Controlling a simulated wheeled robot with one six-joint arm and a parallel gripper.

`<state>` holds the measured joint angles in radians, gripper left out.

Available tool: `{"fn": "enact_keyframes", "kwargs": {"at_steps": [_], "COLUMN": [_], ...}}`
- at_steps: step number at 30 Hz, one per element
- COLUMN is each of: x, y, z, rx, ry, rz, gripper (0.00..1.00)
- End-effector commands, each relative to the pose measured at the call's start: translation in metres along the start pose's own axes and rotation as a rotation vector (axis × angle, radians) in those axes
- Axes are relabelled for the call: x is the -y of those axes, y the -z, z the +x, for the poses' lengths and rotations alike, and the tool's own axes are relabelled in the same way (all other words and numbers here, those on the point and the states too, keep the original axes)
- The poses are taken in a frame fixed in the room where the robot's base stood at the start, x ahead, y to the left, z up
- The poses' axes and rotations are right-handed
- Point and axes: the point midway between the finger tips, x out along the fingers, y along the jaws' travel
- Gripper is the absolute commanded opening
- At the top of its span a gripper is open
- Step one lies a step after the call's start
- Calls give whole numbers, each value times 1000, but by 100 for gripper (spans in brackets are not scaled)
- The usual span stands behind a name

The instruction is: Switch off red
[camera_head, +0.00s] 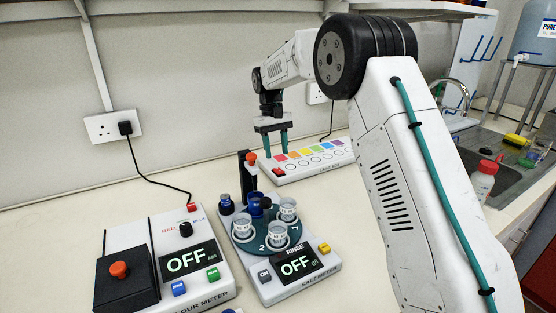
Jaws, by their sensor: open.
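A white box (303,171) stands at the back with a row of coloured squares and white round spots beneath them. Its red square (281,157) is at the left end of the row, beside orange, yellow, green, blue and purple ones. A red button (278,171) sits at the box's left end. My gripper (277,154) points down with its two teal fingers apart and empty, over or just behind the left end near the red square. Contact cannot be told. Whether any square or spot is lit is not clear.
A colour meter (219,286) at the front left has a RED/BLUE knob (186,229) and shows OFF. A salt meter (321,278) with a cup carousel (258,239) and a dark post (245,171) stands in front of the box. A sink is at right.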

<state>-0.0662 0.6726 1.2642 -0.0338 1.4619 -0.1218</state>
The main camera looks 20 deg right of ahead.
Motion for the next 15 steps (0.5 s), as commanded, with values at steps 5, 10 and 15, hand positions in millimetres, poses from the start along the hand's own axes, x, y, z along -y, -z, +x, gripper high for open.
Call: {"fn": "enact_keyframes", "kwargs": {"at_steps": [5, 10, 15], "x": [0, 0, 0], "y": [1, 0, 0], "z": [-22, -28, -28], "rx": [-1, 0, 0], "ry": [0, 0, 0], "rz": [0, 0, 0], "gripper": [44, 44, 44]}}
